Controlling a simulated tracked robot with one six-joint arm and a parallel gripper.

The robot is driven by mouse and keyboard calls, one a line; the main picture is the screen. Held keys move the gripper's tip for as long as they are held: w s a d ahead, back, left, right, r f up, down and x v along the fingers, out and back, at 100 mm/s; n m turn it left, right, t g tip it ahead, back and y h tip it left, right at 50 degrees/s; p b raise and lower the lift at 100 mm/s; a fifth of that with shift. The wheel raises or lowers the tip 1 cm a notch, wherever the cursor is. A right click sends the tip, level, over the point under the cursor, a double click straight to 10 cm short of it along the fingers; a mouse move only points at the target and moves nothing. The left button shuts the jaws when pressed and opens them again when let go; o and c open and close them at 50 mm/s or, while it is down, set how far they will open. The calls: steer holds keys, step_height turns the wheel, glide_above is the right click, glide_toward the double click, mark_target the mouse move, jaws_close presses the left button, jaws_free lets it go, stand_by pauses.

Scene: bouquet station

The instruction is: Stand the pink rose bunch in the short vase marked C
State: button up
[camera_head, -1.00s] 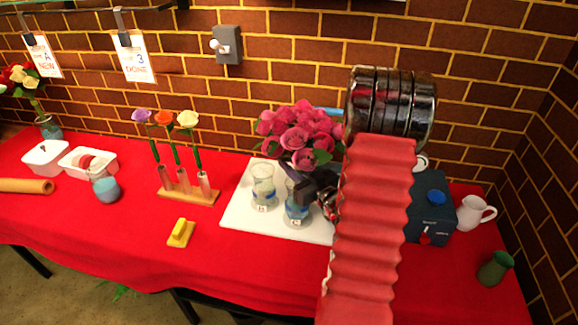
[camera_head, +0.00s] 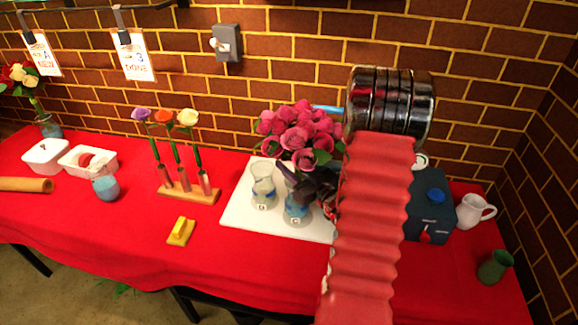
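The pink rose bunch (camera_head: 298,134) is upright above the vase marked C (camera_head: 297,212), a clear vase with blue in its lower part. The vase stands on a white board (camera_head: 243,217). My gripper (camera_head: 303,187) is dark and sits between the blooms and the vase, at the stem height, reaching in from the right. It hides the stems and most of the vase mouth, so I cannot tell whether its fingers are shut on the stems or how deep the stems are. Another clear vase (camera_head: 262,186) with a label stands just left of vase C.
A wooden stand (camera_head: 190,194) with three single flowers and a yellow block (camera_head: 181,231) are to the left. A dark blue box (camera_head: 430,207), a white pitcher (camera_head: 474,210) and a green vase (camera_head: 494,267) are right of my arm. The red cloth in front is mostly clear.

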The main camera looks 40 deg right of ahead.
steer(key=shift+o, duration=0.2)
steer(key=s+a, duration=0.1)
steer(key=s, duration=1.2)
steer(key=shift+s, duration=0.4)
stand_by(0.4)
